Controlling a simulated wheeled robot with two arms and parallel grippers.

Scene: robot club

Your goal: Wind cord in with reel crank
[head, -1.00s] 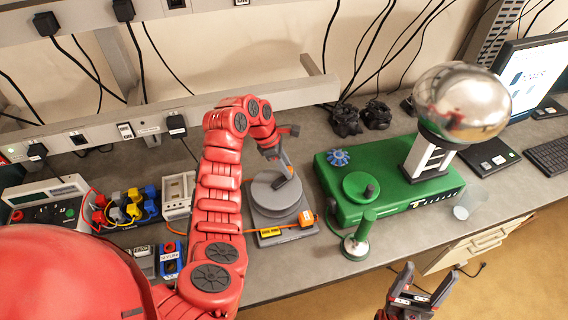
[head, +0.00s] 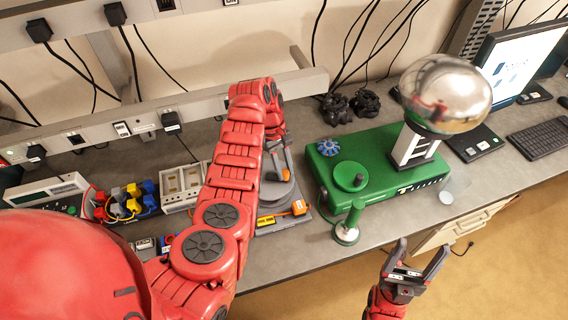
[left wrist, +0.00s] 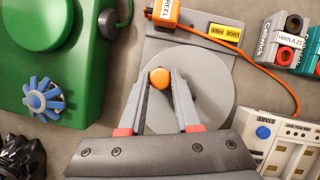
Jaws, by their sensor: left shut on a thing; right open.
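The reel is a grey round disc (head: 279,195) on a grey base, partly hidden behind my left arm in the head view. The disc also shows in the left wrist view (left wrist: 212,90). An orange crank knob (left wrist: 159,78) stands on the disc. My left gripper (left wrist: 164,76) is shut on this knob, one finger on each side; it also shows in the head view (head: 287,174). An orange block labelled REEL (left wrist: 166,11) sits at the base's edge, with an orange cord (left wrist: 272,62) running from it. My right gripper (head: 422,250) is open and empty beyond the bench's front edge.
A green machine (head: 385,190) with a silver sphere (head: 445,95) stands right of the reel. A green post (head: 350,222) stands before it. A white device (left wrist: 285,145) and terminal blocks (left wrist: 286,38) lie near the reel. A monitor (head: 520,65) is farther right.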

